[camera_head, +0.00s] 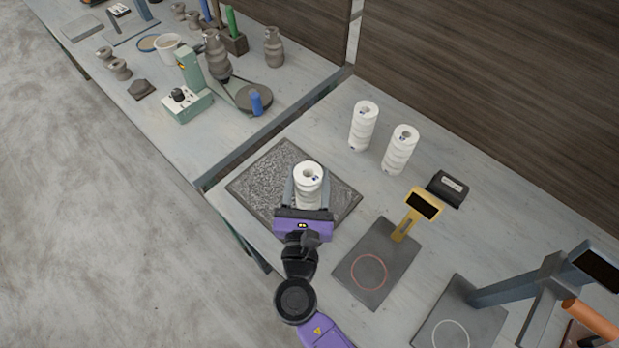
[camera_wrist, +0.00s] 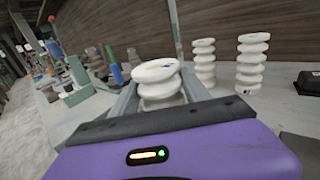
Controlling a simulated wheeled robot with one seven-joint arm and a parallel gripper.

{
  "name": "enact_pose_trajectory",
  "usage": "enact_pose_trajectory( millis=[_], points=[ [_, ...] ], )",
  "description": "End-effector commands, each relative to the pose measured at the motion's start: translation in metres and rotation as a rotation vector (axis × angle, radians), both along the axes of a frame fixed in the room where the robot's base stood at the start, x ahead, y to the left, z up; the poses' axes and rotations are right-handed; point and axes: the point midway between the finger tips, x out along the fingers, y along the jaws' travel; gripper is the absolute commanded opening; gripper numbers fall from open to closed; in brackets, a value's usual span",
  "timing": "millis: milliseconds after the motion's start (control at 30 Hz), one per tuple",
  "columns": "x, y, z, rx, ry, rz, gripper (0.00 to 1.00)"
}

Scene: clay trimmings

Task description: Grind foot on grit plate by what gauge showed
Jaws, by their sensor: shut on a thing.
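My gripper (camera_head: 304,202) is shut on a white ribbed piece (camera_head: 309,176), which stands upright over the dark speckled grit plate (camera_head: 262,180). The piece also shows between the fingers in the wrist view (camera_wrist: 158,82). Its foot is hidden by my gripper, so I cannot tell whether it touches the plate. A gauge (camera_head: 420,206) with a yellow head and a dark screen stands on a dark base (camera_head: 374,272) with a red ring, right of the grit plate. The screen shows no readable value.
Two more white ribbed pieces (camera_head: 363,126) (camera_head: 400,150) stand behind the grit plate. A small black labelled box (camera_head: 447,188) sits behind the gauge. A blue-grey stand (camera_head: 520,282) is at right. The left table holds a green machine (camera_head: 188,95) and several grey pots.

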Motion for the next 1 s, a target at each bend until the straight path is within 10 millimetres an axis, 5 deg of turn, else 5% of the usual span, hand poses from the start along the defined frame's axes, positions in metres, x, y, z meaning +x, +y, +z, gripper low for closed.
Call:
enact_pose_trajectory(
  millis=[1000],
  points=[
    [0.030,0.041,0.003,0.001,0.000,0.005,0.00]
  ],
)
